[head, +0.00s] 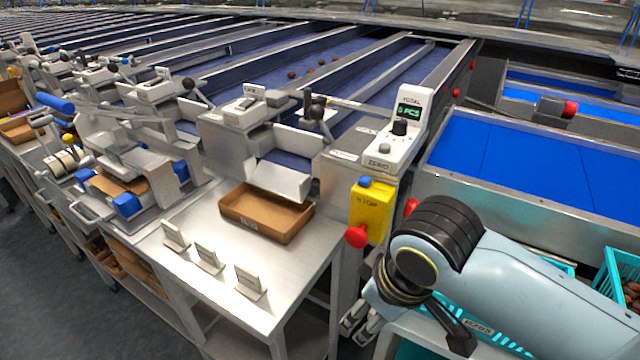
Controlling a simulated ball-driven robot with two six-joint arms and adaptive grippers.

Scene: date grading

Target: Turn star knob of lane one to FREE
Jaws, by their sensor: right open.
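I cannot pick out for certain which knob is the star knob of lane one, and no FREE marking is legible. A black knob on a lever (317,108) stands at the front end of the nearest lane, beside the counter box (398,135). My right gripper (360,322) is low at the table's right end, partly hidden by my wrist. It is open and shows nothing between its fingers, well below and apart from these knobs. My left gripper is out of view.
A yellow stop box (370,208) with a red button stands close above my right gripper. A brown tray (243,224) and several small card stands (208,258) are on the steel table (165,285). A blue conveyor (530,165) and teal crates (622,262) are at right.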

